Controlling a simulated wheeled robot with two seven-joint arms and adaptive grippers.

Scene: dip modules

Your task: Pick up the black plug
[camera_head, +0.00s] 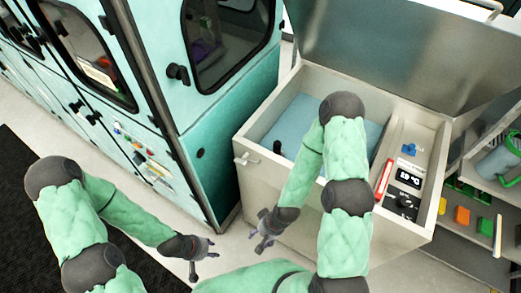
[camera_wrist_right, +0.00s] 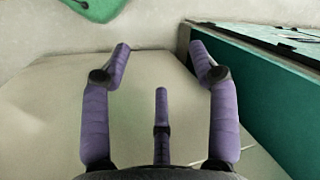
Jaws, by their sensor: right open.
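A small black upright piece, which looks like the black plug (camera_head: 277,147), stands at the left side of the blue-floored basin (camera_head: 300,118) in the head view. My right arm reaches across the basin's front. My right gripper (camera_head: 262,233) hangs in front of the basin's cabinet, below and left of the plug and apart from it. In the right wrist view the right gripper (camera_wrist_right: 160,62) has its purple fingers spread, with nothing between them. My left gripper (camera_head: 205,260) is at the lower left, away from the basin, its fingers spread and empty. The plug does not show in the wrist view.
A raised metal lid (camera_head: 390,45) stands behind the basin. A side compartment (camera_head: 420,135) holds a red item (camera_head: 384,180) and dark devices with displays. A teal cabinet (camera_head: 225,125) stands close on the left. Shelves with coloured blocks (camera_head: 462,215) are at the right.

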